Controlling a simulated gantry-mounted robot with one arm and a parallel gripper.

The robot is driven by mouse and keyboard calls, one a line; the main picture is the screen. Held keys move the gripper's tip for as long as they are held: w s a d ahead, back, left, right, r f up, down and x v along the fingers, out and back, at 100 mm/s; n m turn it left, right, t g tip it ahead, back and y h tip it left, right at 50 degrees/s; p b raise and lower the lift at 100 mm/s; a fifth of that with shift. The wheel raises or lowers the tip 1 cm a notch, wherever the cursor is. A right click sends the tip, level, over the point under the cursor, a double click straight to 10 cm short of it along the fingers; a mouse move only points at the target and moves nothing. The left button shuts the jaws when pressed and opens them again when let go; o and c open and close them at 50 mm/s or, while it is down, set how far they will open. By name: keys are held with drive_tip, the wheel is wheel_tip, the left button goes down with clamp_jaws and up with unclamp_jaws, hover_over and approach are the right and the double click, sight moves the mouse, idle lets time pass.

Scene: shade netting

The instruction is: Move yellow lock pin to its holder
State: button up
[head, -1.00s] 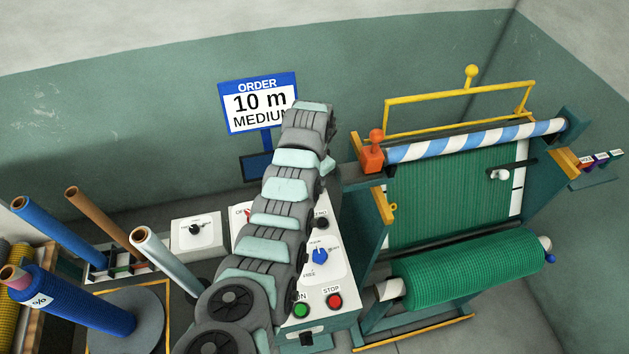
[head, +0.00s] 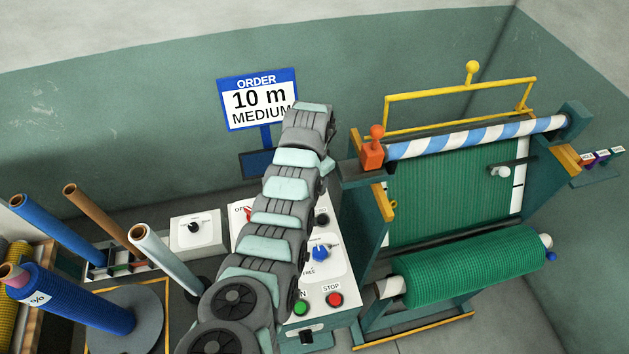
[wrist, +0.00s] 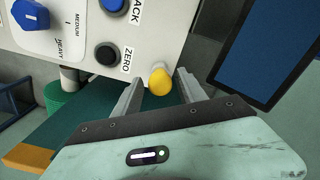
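The yellow lock pin (wrist: 159,81) shows in the wrist view as a rounded yellow knob close to the lower edge of the white control panel. My gripper (wrist: 159,82) is open, with one finger on each side of the knob and a visible gap to each. The knob's lower end and whatever it sits in are hidden. In the head view my own arm covers the gripper and this knob. A small yellow ring-shaped piece (head: 392,205) sits on the left side post of the roller machine; I cannot tell whether it is the holder.
The control panel (wrist: 82,35) with its blue knob (wrist: 30,14) and black ZERO button (wrist: 107,54) lies just beyond my fingers. A dark blue screen (wrist: 265,45) stands close on the right. The green net roll (head: 470,268) is right of my arm; upright tubes (head: 165,258) stand left.

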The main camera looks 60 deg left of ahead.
drive_tip(key=shift+o, duration=0.3)
wheel_tip(320, 180, up, 10)
drive_tip(key=shift+a+f, duration=0.1)
drive_tip(key=shift+r+p, duration=0.6)
idle(0.3)
